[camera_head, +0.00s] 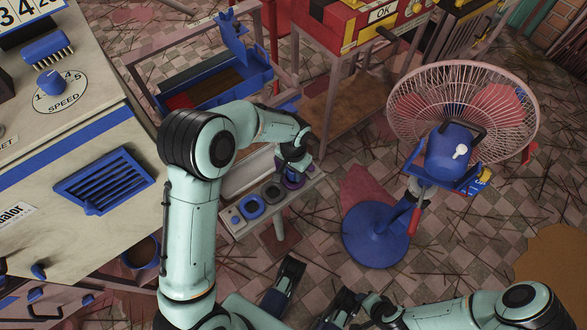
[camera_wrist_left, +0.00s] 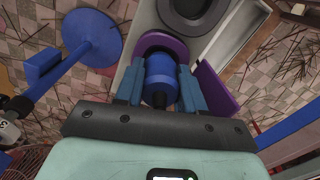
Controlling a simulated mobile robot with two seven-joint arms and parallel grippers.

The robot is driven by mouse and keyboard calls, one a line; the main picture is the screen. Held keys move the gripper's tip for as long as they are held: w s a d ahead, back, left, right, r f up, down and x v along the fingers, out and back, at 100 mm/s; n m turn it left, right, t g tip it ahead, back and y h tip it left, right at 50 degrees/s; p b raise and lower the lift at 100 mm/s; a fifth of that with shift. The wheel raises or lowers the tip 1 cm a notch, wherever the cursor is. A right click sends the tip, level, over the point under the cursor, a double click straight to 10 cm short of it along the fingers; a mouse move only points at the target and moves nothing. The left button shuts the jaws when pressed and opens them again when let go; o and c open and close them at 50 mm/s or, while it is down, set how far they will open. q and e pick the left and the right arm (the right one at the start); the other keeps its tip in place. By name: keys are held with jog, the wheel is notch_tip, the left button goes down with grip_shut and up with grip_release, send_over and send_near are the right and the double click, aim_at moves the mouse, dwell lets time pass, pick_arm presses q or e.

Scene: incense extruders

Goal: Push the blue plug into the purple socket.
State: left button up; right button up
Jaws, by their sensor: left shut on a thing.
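My left gripper (camera_head: 291,160) is shut on the blue plug, directly over the purple socket (camera_head: 293,182) at the right end of a pale panel. In the left wrist view, the blue plug (camera_wrist_left: 161,75) sits between the two blue fingers of my left gripper (camera_wrist_left: 161,88), its dark end toward the wrist. The purple socket (camera_wrist_left: 163,42) shows around the plug's far end. I cannot tell how deep the plug sits in it. My right gripper (camera_head: 341,307) is at the bottom of the head view, away from the panel; its jaw gap is unclear.
A dark grey socket (camera_head: 273,193) and a blue socket (camera_head: 252,206) sit beside the purple one on the panel (camera_head: 236,227). A fan with a blue round base (camera_head: 376,231) stands at the right. A large machine with a blue vent (camera_head: 104,181) stands at the left.

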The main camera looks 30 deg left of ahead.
pick_arm(q)
jog(key=shift+f+b, duration=0.3)
jog(key=shift+f, duration=0.4)
pick_arm(e)
jog(key=shift+f, duration=0.4)
pick_arm(q)
jog(key=o, duration=1.1)
jog(key=shift+r, duration=0.25)
notch_tip(320, 180, up, 13)
jog(key=p, duration=0.3)
jog(key=shift+w, duration=0.1)
pick_arm(e)
jog(key=shift+g+y, duration=0.3)
jog(key=shift+g, duration=0.2)
jog(key=s+r, duration=0.1)
jog(key=s+a+r, duration=0.1)
jog(key=s+r, duration=0.1)
jog(key=r, duration=0.1)
jog(key=shift+s+a, duration=0.15)
jog(key=shift+a, duration=0.15)
pick_arm(q)
jog(key=shift+d+f, duration=0.1)
jog(key=shift+f, duration=0.05)
